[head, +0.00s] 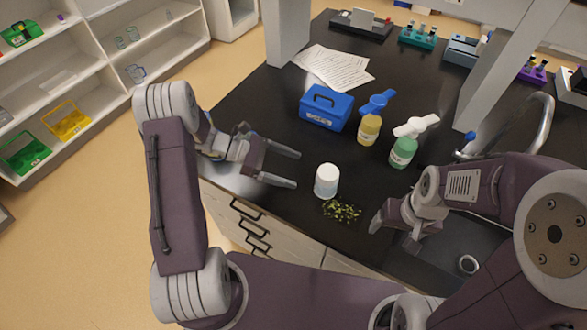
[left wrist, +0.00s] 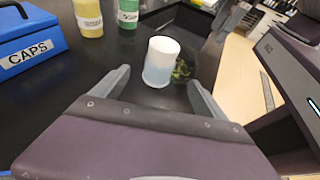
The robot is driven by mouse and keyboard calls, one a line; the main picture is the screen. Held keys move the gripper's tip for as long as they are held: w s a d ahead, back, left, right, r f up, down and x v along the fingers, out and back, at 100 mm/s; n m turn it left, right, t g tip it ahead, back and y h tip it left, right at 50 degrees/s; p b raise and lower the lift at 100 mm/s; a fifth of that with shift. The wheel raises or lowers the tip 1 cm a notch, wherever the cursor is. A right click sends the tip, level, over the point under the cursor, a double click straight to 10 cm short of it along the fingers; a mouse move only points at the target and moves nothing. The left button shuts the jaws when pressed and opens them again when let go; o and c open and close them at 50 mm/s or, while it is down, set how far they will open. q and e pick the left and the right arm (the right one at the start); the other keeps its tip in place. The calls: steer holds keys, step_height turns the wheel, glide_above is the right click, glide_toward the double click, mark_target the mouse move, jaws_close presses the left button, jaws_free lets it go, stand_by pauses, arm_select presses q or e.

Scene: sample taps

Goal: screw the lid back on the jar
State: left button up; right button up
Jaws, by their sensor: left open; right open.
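The jar (head: 325,189) stands upright on the black counter, with a pale lower body and a white top that looks like the lid (head: 328,171). In the left wrist view the jar (left wrist: 157,75) and white lid (left wrist: 165,46) are ahead of my fingers. I cannot tell whether the lid is screwed tight. My left gripper (head: 297,170) is open and empty, just left of the jar, its fingers pointing towards it. My right gripper (head: 393,238) is open and empty, right of the jar near the sink.
Green bits (head: 341,211) lie beside the jar. Behind stand a blue CAPS box (head: 326,109), a yellow bottle (head: 369,130) and a green bottle (head: 403,152). Papers (head: 335,68) lie further back. A sink (head: 440,262) is at right. The counter's front edge is close to the jar.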

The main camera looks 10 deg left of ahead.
arm_select(q)
steer(key=shift+s+d, duration=0.15)
steer(key=shift+s, duration=0.2)
steer(key=s+m+g+y, duration=0.1)
steer(key=s, duration=0.1)
steer(key=s+m+g+y, duration=0.1)
steer(key=m, duration=0.1)
steer(key=s+m+y, duration=0.1)
steer(key=s, duration=0.1)
steer(key=shift+s+d+f+g+y, duration=0.1)
steer(key=shift+s+f+g+y, duration=0.2)
steer(key=shift+f+g+y, duration=0.1)
steer(key=s+m+y, duration=0.1)
steer(key=s+m, duration=0.1)
steer(key=s+a+m+y, duration=0.1)
steer(key=s+y, duration=0.1)
steer(key=shift+a+f+m+g, duration=0.1)
steer(key=shift+a+m+g, duration=0.05)
steer(key=shift+m+g, duration=0.2)
steer(key=s+a+r+m+t+y, duration=0.2)
steer(key=a+m+y, duration=0.3)
steer(key=m, duration=0.6)
steer(key=shift+s+a+t+y, duration=0.4)
steer(key=shift+s+t+y, duration=0.4)
steer(key=shift+s+t, duration=0.05)
